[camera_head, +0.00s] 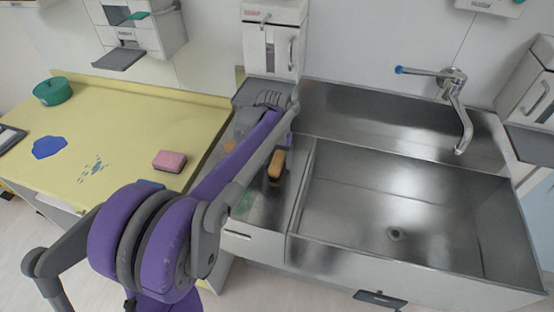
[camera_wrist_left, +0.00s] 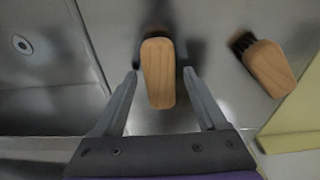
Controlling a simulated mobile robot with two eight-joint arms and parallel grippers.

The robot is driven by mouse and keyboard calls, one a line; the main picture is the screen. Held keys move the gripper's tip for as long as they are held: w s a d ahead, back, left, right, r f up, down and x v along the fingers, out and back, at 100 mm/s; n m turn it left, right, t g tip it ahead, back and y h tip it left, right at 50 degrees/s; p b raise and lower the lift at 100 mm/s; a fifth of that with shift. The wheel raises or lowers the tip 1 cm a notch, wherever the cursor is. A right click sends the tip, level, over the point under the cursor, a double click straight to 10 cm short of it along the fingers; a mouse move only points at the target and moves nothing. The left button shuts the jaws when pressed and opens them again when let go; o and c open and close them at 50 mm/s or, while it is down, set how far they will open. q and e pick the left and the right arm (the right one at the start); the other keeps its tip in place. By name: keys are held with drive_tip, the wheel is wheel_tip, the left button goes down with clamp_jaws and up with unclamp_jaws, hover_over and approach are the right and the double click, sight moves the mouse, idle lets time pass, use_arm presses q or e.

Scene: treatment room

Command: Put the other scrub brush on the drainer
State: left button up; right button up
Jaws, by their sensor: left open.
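One wooden scrub brush (camera_head: 276,164) with dark bristles lies on the steel drainer (camera_head: 262,211) left of the sink. In the left wrist view, this brush (camera_wrist_left: 158,76) appears between the open fingers of my left gripper (camera_wrist_left: 160,74), with a gap on each side. I cannot tell how far the fingertips are above it. A second wooden brush (camera_wrist_left: 270,68) lies at an angle to the right in that view, near the yellow edge; in the head view my arm mostly hides it. My left gripper's fingers are hidden in the head view. My right gripper is not in view.
The steel sink basin (camera_head: 395,205) is empty, with a tap (camera_head: 458,105) behind it. The yellow counter (camera_head: 120,130) holds a pink sponge (camera_head: 170,161), a blue cloth-like patch (camera_head: 48,147) and a green bowl (camera_head: 53,91). A white dispenser (camera_head: 272,45) stands behind the drainer.

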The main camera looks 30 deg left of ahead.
sight(276, 165)
use_arm(q)
drive_tip(key=shift+r, duration=0.3)
wheel_tip(276, 165, up, 12)
drive_tip(key=s+p, duration=0.1)
drive_tip(key=s+d+f+m+t, duration=0.1)
drive_tip(key=s+d+f+t, duration=0.1)
drive_tip(key=s+d+f, duration=0.4)
drive_tip(key=s+d+f+m+t, duration=0.2)
drive_tip(key=s+d+f, duration=0.3)
drive_tip(key=s, duration=1)
wheel_tip(276, 165, down, 3)
drive_tip(key=shift+s+d+f, duration=0.1)
drive_tip(key=shift+s+d, duration=0.15)
drive_tip(key=shift+d, duration=0.1)
idle(0.6)
